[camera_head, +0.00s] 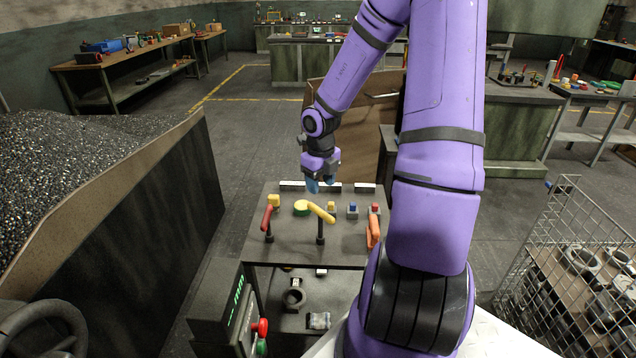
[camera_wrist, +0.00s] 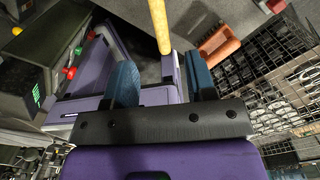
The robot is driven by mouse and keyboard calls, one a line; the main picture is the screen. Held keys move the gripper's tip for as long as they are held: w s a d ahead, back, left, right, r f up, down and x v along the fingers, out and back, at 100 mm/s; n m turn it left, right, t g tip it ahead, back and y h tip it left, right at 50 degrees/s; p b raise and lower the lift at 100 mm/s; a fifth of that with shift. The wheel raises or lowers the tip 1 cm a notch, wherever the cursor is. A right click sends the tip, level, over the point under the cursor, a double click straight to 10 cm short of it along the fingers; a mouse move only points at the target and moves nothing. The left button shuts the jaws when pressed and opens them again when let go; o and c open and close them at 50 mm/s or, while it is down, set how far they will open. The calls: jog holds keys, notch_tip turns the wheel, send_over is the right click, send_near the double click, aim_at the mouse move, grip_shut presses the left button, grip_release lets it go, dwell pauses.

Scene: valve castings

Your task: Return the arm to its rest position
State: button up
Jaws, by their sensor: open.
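My arm is purple and reaches forward over a small dark table (camera_head: 284,245). My gripper (camera_head: 318,186) hangs above the back part of this table in the head view, with blue fingers pointing down. In the wrist view the two blue fingers of my gripper (camera_wrist: 162,82) stand apart. A yellow bar (camera_wrist: 159,22) shows beyond the gap between them, and I see nothing clamped there. On the table a yellow-handled lever (camera_head: 318,211) stands on a dark post, in front of and below my gripper. Whether a finger touches it I cannot tell.
A red-handled lever (camera_head: 266,218) and an orange handle (camera_head: 373,232) stand on the table, with small coloured buttons (camera_head: 352,209) behind. A bin of dark granules (camera_head: 150,200) is at left, a wire cage (camera_head: 570,270) at right. A brown panel (camera_head: 352,130) stands behind the table.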

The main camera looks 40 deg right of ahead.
dwell(0.3)
jog(key=w+a+r+n+t+h, duration=0.25)
jog(key=w+r+n, duration=0.2)
jog(key=r, duration=0.25)
jog(key=w+a+r+n+t+h, duration=0.1)
jog(key=w+a+r+n+t, duration=0.25)
jog(key=r+n, duration=0.3)
jog(key=s+a+r+n+t+y, duration=0.2)
jog(key=a+r+n+t+y, duration=0.15)
jog(key=a+r+n, duration=0.7)
jog(key=s+a+r+n+g+y, duration=0.2)
jog(key=s+a+r+n, duration=0.2)
jog(key=s+a+n, duration=0.5)
jog(key=s+d+n+g+h, duration=0.2)
jog(key=s+n, duration=0.4)
jog(key=s, duration=0.9)
jog(key=shift+s+d+r, duration=0.2)
jog(key=shift+d+r, duration=0.05)
jog(key=shift+d, duration=0.15)
